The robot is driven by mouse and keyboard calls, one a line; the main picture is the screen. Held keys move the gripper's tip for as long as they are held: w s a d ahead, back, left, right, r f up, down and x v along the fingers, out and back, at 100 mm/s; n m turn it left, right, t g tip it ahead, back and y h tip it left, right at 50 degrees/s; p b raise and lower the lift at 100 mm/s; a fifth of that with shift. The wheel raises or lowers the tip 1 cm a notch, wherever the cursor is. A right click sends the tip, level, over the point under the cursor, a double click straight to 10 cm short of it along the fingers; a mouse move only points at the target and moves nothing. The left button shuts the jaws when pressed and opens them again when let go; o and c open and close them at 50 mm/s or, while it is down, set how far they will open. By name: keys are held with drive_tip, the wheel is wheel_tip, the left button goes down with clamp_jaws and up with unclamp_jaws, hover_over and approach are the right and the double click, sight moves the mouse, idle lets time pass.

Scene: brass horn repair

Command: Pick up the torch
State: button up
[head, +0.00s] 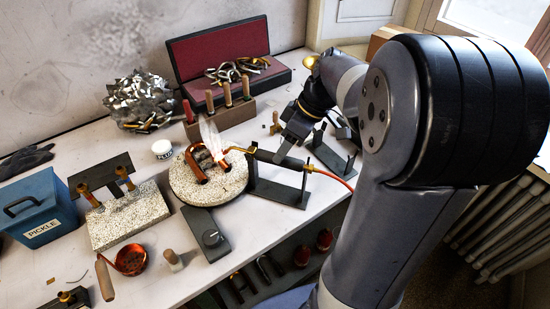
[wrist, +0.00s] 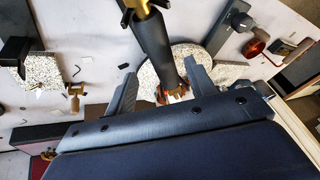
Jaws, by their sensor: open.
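The torch (head: 275,157) has a dark handle, brass fittings and a thin curved brass neck. In the head view it rests across a dark metal stand (head: 278,192), with a red hose at its right end. A pale flame shows near its tip, by the copper pieces. My gripper (head: 288,146) is close over the handle. In the wrist view my gripper (wrist: 160,72) is open, with one finger on each side of the torch's dark handle (wrist: 155,45). I cannot tell if either finger touches it.
A round speckled slab (head: 228,186) with copper pieces (head: 197,167) stands left of the torch. Behind are a wooden block of handled tools (head: 234,115) and a red-lined case (head: 215,48). A blue pickle box (head: 42,207) stands at left. The bench's front edge is near.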

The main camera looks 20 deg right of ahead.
sight(265, 159)
drive_tip(key=x, duration=0.5)
drive_tip(key=shift+s+a, duration=0.15)
drive_tip(key=shift+a, duration=0.1)
drive_tip(key=shift+r, duration=0.1)
drive_tip(key=shift+c, duration=0.3)
drive_tip(key=c, duration=1)
